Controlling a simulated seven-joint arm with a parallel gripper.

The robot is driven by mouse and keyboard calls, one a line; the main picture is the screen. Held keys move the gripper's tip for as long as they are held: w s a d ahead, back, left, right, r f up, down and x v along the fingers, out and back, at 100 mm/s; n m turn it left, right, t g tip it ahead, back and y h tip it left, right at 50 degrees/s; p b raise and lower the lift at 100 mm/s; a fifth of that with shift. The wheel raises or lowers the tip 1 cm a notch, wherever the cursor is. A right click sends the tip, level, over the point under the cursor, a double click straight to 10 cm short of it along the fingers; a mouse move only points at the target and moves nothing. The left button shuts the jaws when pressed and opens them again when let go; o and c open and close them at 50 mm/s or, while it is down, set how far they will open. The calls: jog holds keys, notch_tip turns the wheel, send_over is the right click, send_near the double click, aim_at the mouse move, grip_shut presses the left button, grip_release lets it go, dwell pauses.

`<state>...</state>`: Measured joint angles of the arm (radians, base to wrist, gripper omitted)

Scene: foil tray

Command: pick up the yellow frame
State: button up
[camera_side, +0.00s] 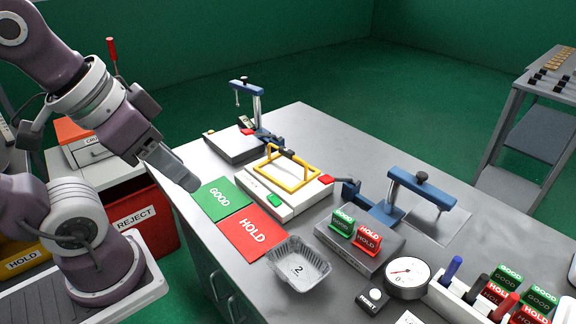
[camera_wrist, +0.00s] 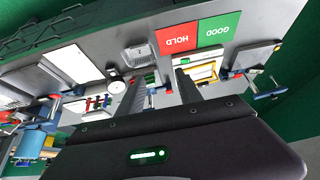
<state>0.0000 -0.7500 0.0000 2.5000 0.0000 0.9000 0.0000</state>
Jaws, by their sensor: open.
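The yellow frame (camera_side: 271,177) is a thin square outline with a raised handle. It lies on a white flat device (camera_side: 254,190) with a green button and a red part, near the table's middle. In the wrist view the yellow frame (camera_wrist: 213,71) is small, partly hidden behind the right finger. My gripper (camera_side: 190,183) is up and to the left of the frame, apart from it, beside the table's left edge. In the wrist view my gripper (camera_wrist: 159,78) shows two spread fingers with nothing held between them.
A green GOOD card (camera_side: 216,198) and red HOLD card (camera_side: 253,232) lie in front of the device. A foil tray (camera_side: 298,279) sits nearby. Blue clamps (camera_side: 258,105) (camera_side: 407,184) rise behind and right. A sign block (camera_side: 360,250) and a dial (camera_side: 407,279) stand right.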

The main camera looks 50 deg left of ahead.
jog(key=n+g, duration=0.5)
jog(key=n, duration=1.3)
send_over(286, 152)
jog(key=f, duration=1.2)
jog(key=shift+d+f, duration=0.2)
jog(key=shift+d, duration=0.05)
jog(key=f, duration=0.1)
jog(key=w+a+f+n, duration=0.1)
jog(key=f, duration=0.1)
jog(key=shift+w+a+f+g, duration=0.1)
jog(key=shift+w+a+g, duration=0.05)
jog(key=shift+g, duration=0.15)
jog(key=f, duration=0.7)
jog(key=shift+s, duration=0.25)
grip_shut()
